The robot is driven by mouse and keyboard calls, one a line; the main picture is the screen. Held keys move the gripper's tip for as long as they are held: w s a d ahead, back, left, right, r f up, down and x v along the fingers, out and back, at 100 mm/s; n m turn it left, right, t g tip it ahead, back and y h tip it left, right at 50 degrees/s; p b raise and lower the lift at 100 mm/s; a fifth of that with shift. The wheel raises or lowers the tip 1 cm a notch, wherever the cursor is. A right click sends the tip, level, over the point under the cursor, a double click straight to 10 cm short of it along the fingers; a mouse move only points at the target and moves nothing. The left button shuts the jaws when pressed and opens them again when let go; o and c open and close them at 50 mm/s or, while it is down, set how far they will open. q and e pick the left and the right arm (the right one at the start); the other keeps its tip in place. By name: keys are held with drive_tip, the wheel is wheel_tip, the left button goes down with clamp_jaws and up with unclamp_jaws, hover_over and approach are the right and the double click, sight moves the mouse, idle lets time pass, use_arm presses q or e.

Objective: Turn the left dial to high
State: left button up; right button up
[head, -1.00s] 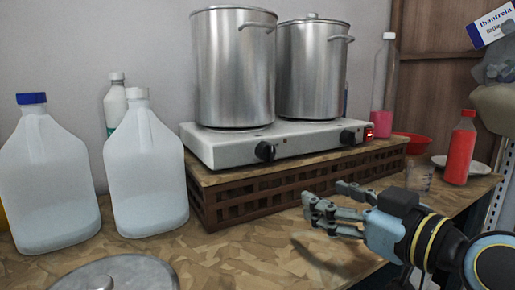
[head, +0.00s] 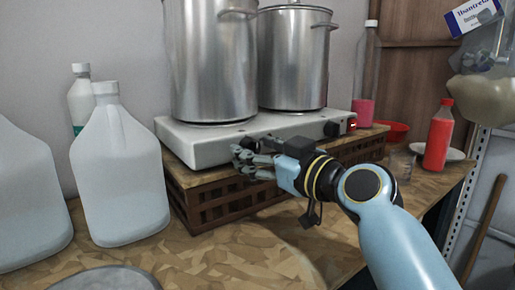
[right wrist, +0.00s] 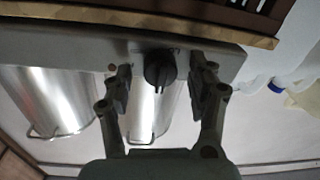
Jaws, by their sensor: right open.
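The white two-burner hot plate (head: 195,145) stands on a wooden crate with two steel pots on it. Its right dial (head: 331,129) shows in the head view. The left dial is hidden there behind my right gripper (head: 243,160), which is at the front of the hot plate. In the right wrist view, which looks upside down, the black left dial (right wrist: 160,68) lies between the two open fingers of my right gripper (right wrist: 161,80). A gap shows on each side of the dial. My left gripper is not in view.
Two steel pots (head: 212,65) (head: 294,60) stand on the plate. White jugs (head: 120,170) stand at the left. A red bottle (head: 438,138), a glass (head: 401,163) and a red bowl (head: 393,131) are at the right. The front tabletop is mostly clear.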

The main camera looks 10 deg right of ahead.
drive_tip(key=shift+w+a, duration=0.1)
drive_tip(key=shift+w, duration=0.05)
drive_tip(key=c, duration=1.1)
drive_tip(key=shift+c, duration=0.2)
drive_tip(key=shift+m, duration=0.3)
drive_tip(key=m, duration=0.3)
drive_tip(key=m+p, duration=0.1)
drive_tip(key=m, duration=0.2)
drive_tip(key=shift+m, duration=0.4)
drive_tip(key=m+p, duration=0.2)
drive_tip(key=m, duration=0.4)
drive_tip(key=shift+m+t, duration=0.3)
drive_tip(key=shift+t, duration=0.1)
